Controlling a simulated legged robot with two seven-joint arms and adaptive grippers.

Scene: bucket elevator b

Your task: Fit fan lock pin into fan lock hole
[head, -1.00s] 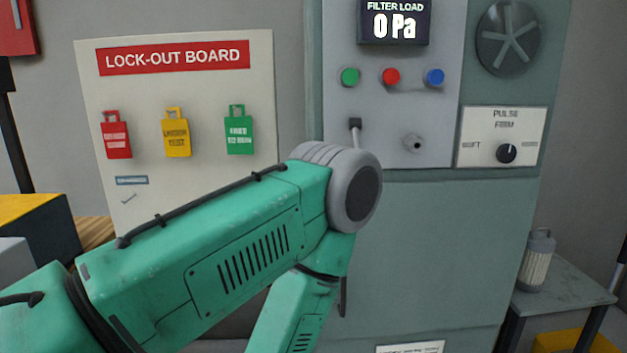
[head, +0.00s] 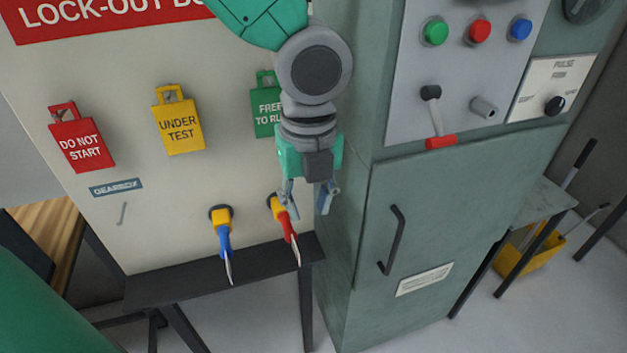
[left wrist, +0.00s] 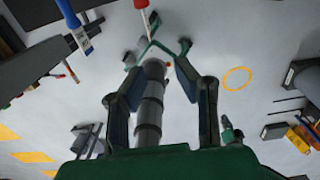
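Two pins hang on the lower lock-out board in the head view. One has a red handle (head: 287,222), the other a blue handle (head: 224,242); both have yellow tops and silver tips pointing down. No label shows which is the fan lock pin. My left gripper (head: 308,200) is open and empty, pointing down, its left finger close beside the red pin; contact cannot be told. In the left wrist view the red pin (left wrist: 141,4) and blue pin (left wrist: 69,14) show beyond the fingers. A grey round fitting (head: 484,108), possibly the lock hole, is on the cabinet panel. My right gripper is not in view.
A lever with a red grip (head: 440,142) is left of the grey fitting. Red (head: 80,138), yellow (head: 179,122) and green (head: 264,108) tags hang on the board. A dark bench (head: 190,283) stands below the pins. The cabinet door handle (head: 393,240) sticks out at right.

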